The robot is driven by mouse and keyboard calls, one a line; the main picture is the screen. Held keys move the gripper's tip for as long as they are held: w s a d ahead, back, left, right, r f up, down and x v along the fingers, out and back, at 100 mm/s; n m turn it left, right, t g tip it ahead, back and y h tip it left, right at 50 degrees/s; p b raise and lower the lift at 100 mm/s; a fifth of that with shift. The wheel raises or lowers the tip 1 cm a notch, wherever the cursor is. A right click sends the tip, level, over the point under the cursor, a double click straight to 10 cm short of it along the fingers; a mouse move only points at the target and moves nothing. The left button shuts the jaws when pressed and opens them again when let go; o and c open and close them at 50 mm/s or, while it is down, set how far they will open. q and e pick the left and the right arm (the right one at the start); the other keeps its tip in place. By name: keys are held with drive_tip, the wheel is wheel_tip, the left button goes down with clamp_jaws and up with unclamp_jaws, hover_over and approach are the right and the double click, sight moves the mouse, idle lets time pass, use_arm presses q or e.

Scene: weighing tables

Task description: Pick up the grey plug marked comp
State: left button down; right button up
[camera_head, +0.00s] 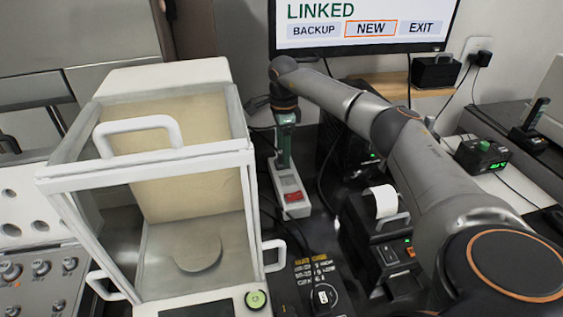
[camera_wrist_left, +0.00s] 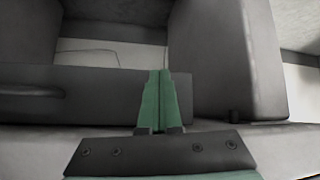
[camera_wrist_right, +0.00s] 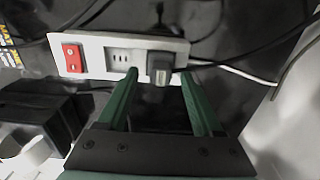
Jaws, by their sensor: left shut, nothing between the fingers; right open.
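A dark grey plug (camera_wrist_right: 160,66) sits in the white power strip (camera_wrist_right: 205,46) in the right wrist view; I cannot read a mark on it. My right gripper (camera_wrist_right: 159,76) is open, with its green fingertips on either side of the plug and a gap on both sides. In the head view my right gripper (camera_head: 284,158) points down over the far end of the power strip (camera_head: 292,210), and the plug is hidden there. My left gripper (camera_wrist_left: 161,78) is shut and empty in the left wrist view, outside the head view.
The strip has a red switch (camera_head: 293,197). A glass-sided balance (camera_head: 165,200) stands to its left. A small printer (camera_head: 388,240) with a paper roll stands to its right. Dark cables run around the strip. A screen (camera_head: 362,25) stands behind.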

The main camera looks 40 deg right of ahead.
drive_tip(key=shift+f, duration=0.75)
drive_tip(key=shift+c, duration=0.2)
clamp_jaws()
